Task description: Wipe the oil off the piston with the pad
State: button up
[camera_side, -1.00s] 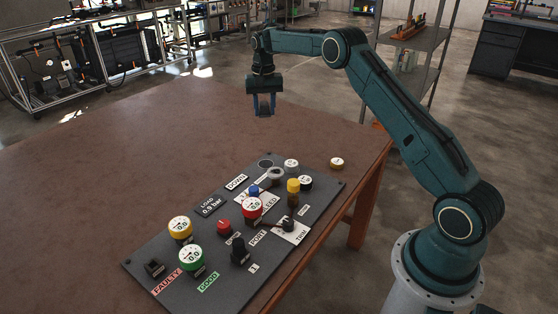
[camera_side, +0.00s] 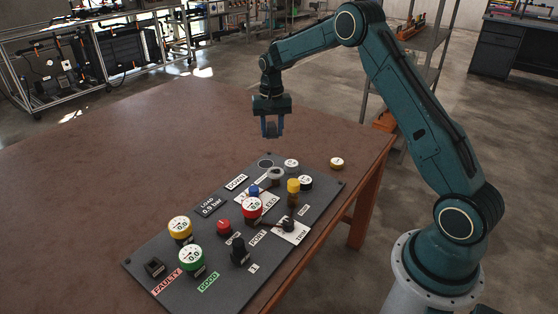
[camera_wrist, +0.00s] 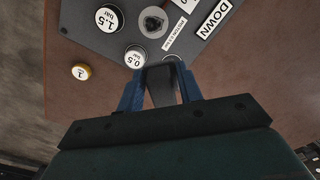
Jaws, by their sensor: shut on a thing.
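My gripper (camera_side: 271,130) is in the air above the far end of the dark panel. Its blue fingers are shut on a dark grey piece, likely the pad (camera_wrist: 160,88), which hangs between the fingertips. The piston (camera_side: 275,174) seems to be the round grey piece near the panel's far end, below and in front of my gripper. In the wrist view the piston (camera_wrist: 153,22) is at the top, ahead of the fingertips, with a dark patch at its middle. I cannot tell whether that patch is oil. The pad is apart from the piston.
A white-topped 0.5 bar weight (camera_wrist: 135,57) and a 1.5 bar weight (camera_wrist: 108,18) stand close to the piston. A dark circle (camera_side: 265,163) marks the panel's far end. Gauges and knobs crowd the near panel. A small yellow-rimmed disc (camera_side: 337,162) lies on the table (camera_side: 110,165).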

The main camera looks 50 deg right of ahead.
aim_at(269, 171)
jog(key=s+a+f, duration=0.2)
jog(key=s+a, duration=0.1)
jog(key=s, duration=0.3)
jog(key=shift+s+a+f, duration=0.2)
jog(key=shift+s+f, duration=0.15)
notch_tip(269, 171, down, 6)
jog(key=shift+f, duration=0.15)
jog(key=shift+w+f, duration=0.15)
jog(key=shift+f, duration=0.8)
jog(key=shift+w, duration=0.85)
jog(key=shift+c, duration=0.4)
jog(key=shift+w, duration=1.9)
jog(key=shift+s, duration=2.8)
jog(key=shift+s+r, duration=0.15)
notch_tip(269, 171, up, 8)
